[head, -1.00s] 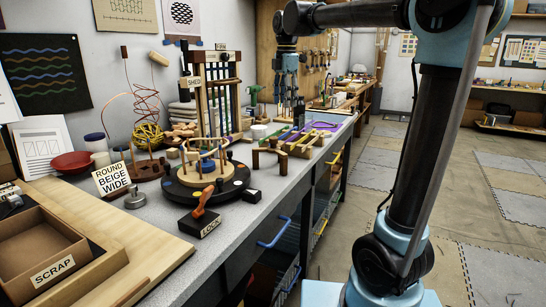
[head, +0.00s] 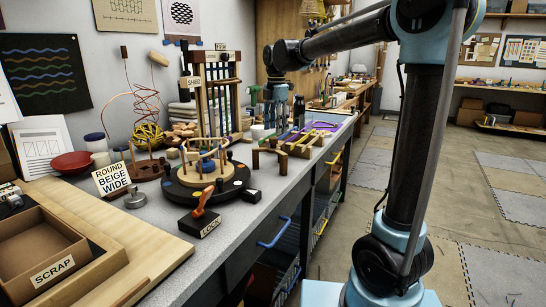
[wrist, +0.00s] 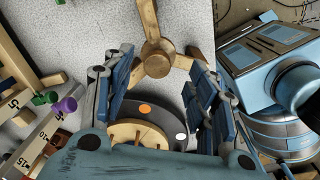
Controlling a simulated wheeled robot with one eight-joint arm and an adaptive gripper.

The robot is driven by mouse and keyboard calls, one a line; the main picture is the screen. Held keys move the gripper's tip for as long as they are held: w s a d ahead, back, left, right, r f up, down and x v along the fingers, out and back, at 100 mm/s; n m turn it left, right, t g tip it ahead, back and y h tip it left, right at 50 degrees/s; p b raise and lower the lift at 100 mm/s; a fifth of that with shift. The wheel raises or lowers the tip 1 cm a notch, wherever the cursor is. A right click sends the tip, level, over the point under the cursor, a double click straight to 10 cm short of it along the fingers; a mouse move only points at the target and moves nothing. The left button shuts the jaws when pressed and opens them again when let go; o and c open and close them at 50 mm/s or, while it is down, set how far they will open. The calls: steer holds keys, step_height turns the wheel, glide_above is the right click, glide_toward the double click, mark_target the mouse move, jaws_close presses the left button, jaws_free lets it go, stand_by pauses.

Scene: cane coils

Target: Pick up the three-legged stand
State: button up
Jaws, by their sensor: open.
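The three-legged stand (head: 269,159) is a small brown wooden piece on the grey bench, right of the round black turntable. In the wrist view the stand (wrist: 158,58) shows from above, with a round hub and three spread arms. My gripper (wrist: 161,62) is open, its blue-padded fingers on either side of the stand's hub in that picture. The gap in height between fingers and stand is hard to tell. In the head view my gripper (head: 275,118) hangs over the bench behind the stand. No contact is visible.
The black turntable (head: 178,191) with wooden pegs stands close to the left of the stand. A slotted wooden rack (head: 303,144) stands close to its right. A block marked LOCK (head: 200,222) with an orange lever is at the front. Bare bench lies in front of the stand.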

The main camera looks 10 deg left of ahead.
mark_target(274, 139)
steer(key=shift+a+f, duration=0.2)
steer(key=shift+f, duration=1.35)
steer(key=shift+a+f, duration=0.15)
steer(key=shift+f, duration=1.35)
jaws_close()
